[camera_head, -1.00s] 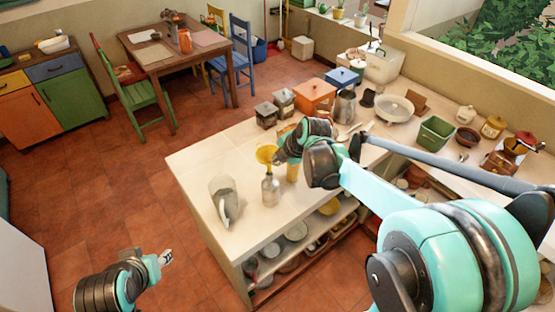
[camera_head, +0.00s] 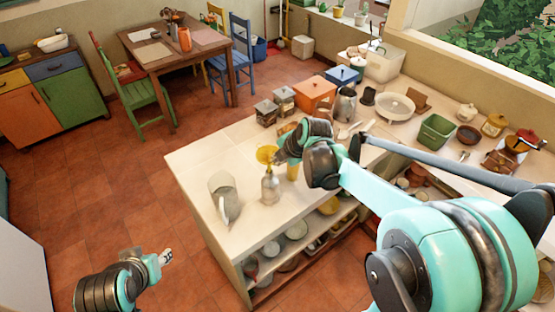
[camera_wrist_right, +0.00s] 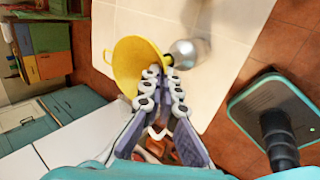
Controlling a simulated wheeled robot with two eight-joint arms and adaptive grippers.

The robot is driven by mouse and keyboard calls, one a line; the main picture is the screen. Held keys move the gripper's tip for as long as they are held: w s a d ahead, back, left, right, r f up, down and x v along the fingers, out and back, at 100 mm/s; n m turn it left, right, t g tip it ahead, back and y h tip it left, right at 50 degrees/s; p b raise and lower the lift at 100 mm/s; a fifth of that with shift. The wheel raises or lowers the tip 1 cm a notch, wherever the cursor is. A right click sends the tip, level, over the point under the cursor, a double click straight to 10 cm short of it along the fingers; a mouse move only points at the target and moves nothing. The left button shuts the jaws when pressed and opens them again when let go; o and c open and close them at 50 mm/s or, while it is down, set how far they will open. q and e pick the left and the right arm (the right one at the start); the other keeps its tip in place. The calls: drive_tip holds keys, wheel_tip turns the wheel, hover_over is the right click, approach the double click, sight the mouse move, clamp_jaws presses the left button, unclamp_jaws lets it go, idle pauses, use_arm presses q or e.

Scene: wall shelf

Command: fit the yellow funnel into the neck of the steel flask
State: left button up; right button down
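The yellow funnel (camera_head: 266,153) is held above the counter by my right gripper (camera_head: 279,160). In the right wrist view the fingers of my right gripper (camera_wrist_right: 163,80) are closed at the narrow side of the funnel (camera_wrist_right: 133,62). The steel flask (camera_head: 270,188) stands upright on the counter, just below the funnel. It also shows in the right wrist view (camera_wrist_right: 188,52), its neck close to the fingertips. I cannot tell whether the funnel's stem is inside the neck. My left gripper (camera_head: 165,257) is over the floor, away from the counter; its opening is unclear.
Canisters (camera_head: 266,112) and an orange box (camera_head: 314,92) stand farther back.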

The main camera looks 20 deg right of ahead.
drive_tip(key=shift+f+b, duration=1.4)
drive_tip(key=shift+f, duration=0.4)
idle(1.2)
drive_tip(key=c, duration=1.6)
unclamp_jaws()
drive_tip(key=shift+c, duration=0.2)
drive_tip(key=v, duration=1.2)
